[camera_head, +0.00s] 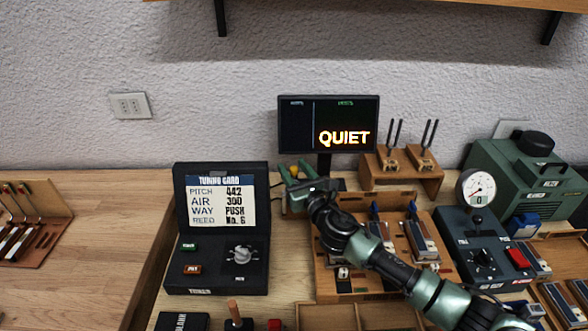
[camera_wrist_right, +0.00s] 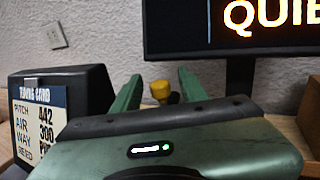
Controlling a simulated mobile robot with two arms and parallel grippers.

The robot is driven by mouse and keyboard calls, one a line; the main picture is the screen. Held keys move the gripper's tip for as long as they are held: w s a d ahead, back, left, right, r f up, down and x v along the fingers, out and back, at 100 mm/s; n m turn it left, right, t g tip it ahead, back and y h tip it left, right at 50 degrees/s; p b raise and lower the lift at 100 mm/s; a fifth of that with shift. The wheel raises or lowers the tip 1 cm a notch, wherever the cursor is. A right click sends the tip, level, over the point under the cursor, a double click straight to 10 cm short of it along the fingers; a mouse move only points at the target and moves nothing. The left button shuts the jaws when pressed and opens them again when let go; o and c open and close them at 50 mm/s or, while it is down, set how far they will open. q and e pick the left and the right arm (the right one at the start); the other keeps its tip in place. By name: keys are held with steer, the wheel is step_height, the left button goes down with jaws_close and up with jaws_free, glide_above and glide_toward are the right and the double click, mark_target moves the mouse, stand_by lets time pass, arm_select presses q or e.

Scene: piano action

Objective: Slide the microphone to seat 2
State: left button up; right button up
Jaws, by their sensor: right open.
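A small yellow rounded head, which looks like the microphone (camera_wrist_right: 159,90), shows between my right gripper's fingers in the right wrist view. In the head view the same yellow spot (camera_head: 295,173) is small and mostly covered by the gripper. My right gripper (camera_head: 296,168) is open, in front of the monitor's stand, with one green finger on each side of the yellow head. I cannot tell whether the fingers touch it. The microphone's lower part and any seat markings are hidden or too small to read. My left gripper is not in view.
The monitor (camera_head: 328,124) reading QUIET stands behind the right gripper. The dark tuning card box (camera_head: 218,268) is to its left. Two tuning forks on a wooden stand (camera_head: 405,178) are to its right. A wooden tray (camera_head: 328,284) lies under my right arm. The left tabletop has bare room.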

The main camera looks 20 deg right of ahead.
jaws_close()
stand_by(1.3)
